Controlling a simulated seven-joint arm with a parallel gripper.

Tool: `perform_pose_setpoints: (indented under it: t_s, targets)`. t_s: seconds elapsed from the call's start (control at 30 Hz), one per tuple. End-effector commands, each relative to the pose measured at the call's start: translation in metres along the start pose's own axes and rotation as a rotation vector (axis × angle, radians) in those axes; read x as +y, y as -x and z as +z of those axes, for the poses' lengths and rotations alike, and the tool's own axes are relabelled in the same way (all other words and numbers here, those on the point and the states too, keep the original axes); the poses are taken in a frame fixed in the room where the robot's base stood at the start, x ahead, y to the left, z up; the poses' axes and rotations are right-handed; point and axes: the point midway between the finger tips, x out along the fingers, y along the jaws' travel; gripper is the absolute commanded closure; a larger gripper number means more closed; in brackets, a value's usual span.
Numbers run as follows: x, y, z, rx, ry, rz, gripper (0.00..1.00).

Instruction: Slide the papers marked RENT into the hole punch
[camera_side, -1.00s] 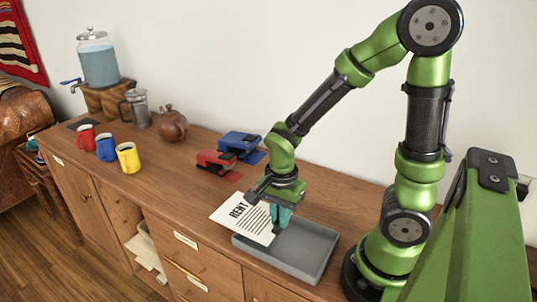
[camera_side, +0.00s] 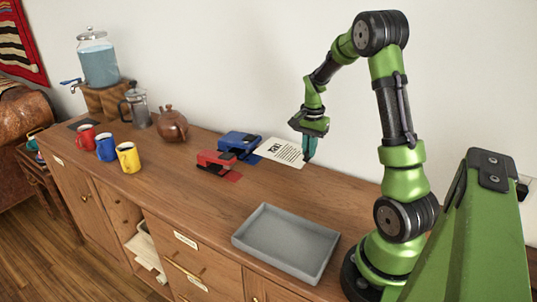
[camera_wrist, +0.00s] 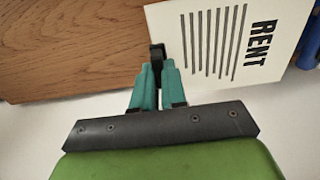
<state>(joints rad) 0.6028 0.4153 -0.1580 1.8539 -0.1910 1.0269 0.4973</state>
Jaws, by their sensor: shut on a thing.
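The papers marked RENT (camera_side: 283,151) are a white sheet or stack, held roughly level above the wooden top. My gripper (camera_side: 307,158) is shut on a small black piece at the papers' edge, as the wrist view shows between the teal fingertips (camera_wrist: 158,72). The RENT end of the papers (camera_wrist: 262,42) points away from my gripper, towards a blue desk punch (camera_side: 240,143). A blue edge (camera_wrist: 310,42) shows beyond that end in the wrist view. I cannot tell whether papers and punch touch. A similar red device (camera_side: 216,162) stands in front of the blue one.
A grey tray (camera_side: 287,238) lies empty near the front edge. A brown teapot (camera_side: 172,124), a glass press (camera_side: 137,107) and red, blue and yellow mugs (camera_side: 128,157) stand farther left. The wall is close behind. The wood between tray and devices is clear.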

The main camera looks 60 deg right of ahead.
Motion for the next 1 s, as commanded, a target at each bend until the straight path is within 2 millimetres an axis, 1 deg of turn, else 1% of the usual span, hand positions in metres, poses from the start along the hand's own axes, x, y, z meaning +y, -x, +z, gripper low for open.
perform_pose_setpoints:
  t_s: [0.03, 0.17, 0.27, 0.6, 0.8, 1.0]
  targets:
    - [0.002, 0.000, -0.006, 0.000, -0.001, 0.000, 1.00]
    - [0.003, -0.003, -0.011, 0.000, 0.002, 0.000, 1.00]
    - [0.003, -0.009, -0.011, -0.002, 0.002, 0.001, 1.00]
    - [0.003, -0.042, -0.010, -0.002, 0.003, 0.001, 1.00]
    - [0.003, -0.059, -0.010, -0.001, 0.002, 0.001, 1.00]
    - [-0.006, -0.062, -0.010, 0.000, 0.003, 0.000, 1.00]
